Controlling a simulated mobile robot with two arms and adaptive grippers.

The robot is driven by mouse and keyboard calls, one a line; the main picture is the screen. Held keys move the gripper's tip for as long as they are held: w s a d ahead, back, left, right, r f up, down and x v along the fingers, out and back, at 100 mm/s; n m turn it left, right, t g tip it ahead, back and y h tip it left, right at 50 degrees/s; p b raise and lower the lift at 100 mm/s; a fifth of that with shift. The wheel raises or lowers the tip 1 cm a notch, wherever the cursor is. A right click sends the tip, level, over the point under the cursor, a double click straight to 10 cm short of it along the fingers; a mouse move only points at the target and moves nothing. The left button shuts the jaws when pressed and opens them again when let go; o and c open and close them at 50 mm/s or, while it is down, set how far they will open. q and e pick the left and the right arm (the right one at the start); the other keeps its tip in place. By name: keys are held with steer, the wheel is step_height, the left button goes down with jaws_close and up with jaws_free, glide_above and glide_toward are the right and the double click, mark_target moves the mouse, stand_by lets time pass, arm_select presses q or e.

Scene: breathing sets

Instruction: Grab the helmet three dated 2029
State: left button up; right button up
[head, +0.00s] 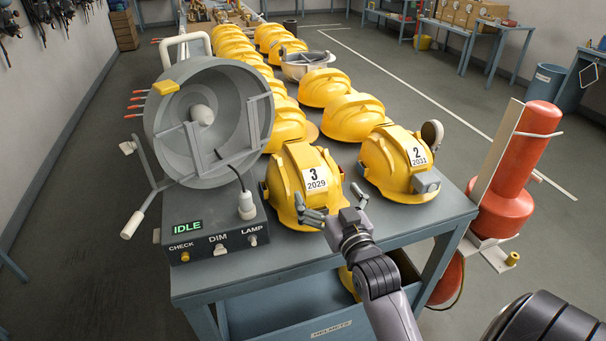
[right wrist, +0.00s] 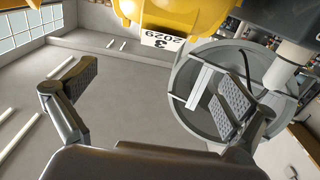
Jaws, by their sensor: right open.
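The yellow helmet labelled 3 and 2029 (head: 290,180) stands on the near part of the grey table (head: 400,222). In the right wrist view this helmet (right wrist: 185,14) is at the top, upside down, ahead of the fingers. My right gripper (head: 320,207) is open at the helmet's front right, close to its brim; I cannot tell whether a finger touches it. In the right wrist view the open fingers (right wrist: 152,92) have nothing between them. The helmet labelled 2 and 2031 (head: 395,165) stands just to the right. My left gripper is not in view.
A large grey lamp dish (head: 165,120) and a control box (head: 200,252) reading IDLE stand left of the helmet. Several yellow helmets (head: 325,88) fill the table behind. A red cylinder (head: 515,165) stands beyond the right edge. A helmet bin (head: 300,315) is below the tabletop.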

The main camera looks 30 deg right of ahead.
mark_target(310, 166)
steer(key=p+x, duration=0.1)
steer(key=x, duration=0.6)
steer(key=shift+w+p, duration=0.1)
steer(key=shift+p, duration=0.25)
steer(key=shift+w+d+p, duration=0.15)
steer(key=shift+w+p, duration=0.2)
steer(key=shift+w, duration=0.15)
steer(key=p+x, duration=0.1)
steer(key=x, duration=0.2)
steer(key=shift+w+p, duration=0.2)
steer(key=shift+p, duration=0.1)
steer(key=shift+w+d+f, duration=0.15)
steer(key=shift+w+f, duration=0.05)
steer(key=shift+w, duration=0.25)
steer(key=shift+c, duration=0.5)
